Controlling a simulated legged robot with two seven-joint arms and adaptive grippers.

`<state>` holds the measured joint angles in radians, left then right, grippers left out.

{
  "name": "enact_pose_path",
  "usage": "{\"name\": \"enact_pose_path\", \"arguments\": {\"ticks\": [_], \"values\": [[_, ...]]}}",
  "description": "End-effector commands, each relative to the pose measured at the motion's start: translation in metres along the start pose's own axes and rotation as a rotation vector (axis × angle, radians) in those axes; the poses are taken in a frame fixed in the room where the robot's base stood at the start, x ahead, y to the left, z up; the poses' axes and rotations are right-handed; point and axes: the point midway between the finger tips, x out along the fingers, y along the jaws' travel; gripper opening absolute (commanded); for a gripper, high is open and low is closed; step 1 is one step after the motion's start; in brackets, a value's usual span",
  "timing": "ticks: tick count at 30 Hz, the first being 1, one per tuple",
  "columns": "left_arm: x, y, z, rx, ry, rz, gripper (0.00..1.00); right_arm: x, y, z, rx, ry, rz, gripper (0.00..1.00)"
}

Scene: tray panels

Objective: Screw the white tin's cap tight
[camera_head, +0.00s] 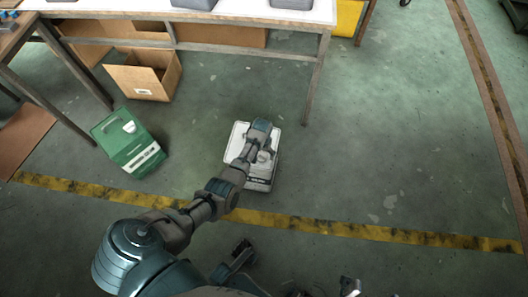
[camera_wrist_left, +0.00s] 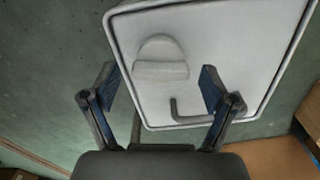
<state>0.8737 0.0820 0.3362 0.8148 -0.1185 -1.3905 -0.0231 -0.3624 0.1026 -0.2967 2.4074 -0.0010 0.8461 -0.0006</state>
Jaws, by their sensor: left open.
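The white tin (camera_head: 238,133) stands upright on the floor in the middle of the head view, partly covered by my left arm. In the left wrist view its pale top (camera_wrist_left: 220,30) fills the upper middle. The tin's round white cap (camera_wrist_left: 160,50) has a raised straight grip bar. A bent handle (camera_wrist_left: 190,113) lies on the top near the cap. My left gripper (camera_wrist_left: 157,80) is open and empty, with its fingers apart over the top and the cap between and slightly beyond them. I cannot tell whether the fingers touch the cap.
A green canister (camera_head: 127,143) with a white cap stands left of the tin. An open cardboard box (camera_head: 145,78) lies under the table (camera_head: 250,14). A yellow-black floor stripe (camera_head: 300,224) runs on the near side. The floor to the right of the tin is clear.

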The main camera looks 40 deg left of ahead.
Motion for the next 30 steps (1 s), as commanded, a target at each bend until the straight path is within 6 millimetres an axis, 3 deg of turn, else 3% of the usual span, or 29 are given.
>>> {"name": "enact_pose_path", "arguments": {"ticks": [8, 15, 30], "values": [[0.000, 0.000, -0.001, 0.000, 0.001, 0.001, 0.83, 0.000, -0.001, -0.002, 0.000, 0.009, 0.000, 0.73], [0.000, 0.000, 0.000, 0.000, 0.000, 0.000, 0.25, 0.000, 0.001, 0.002, 0.000, 0.002, 0.000, 0.73], [-0.001, -0.001, -0.001, 0.118, 0.001, -0.002, 0.25, 0.005, 0.001, 0.011, -0.008, -0.077, -0.001, 0.73]]}}
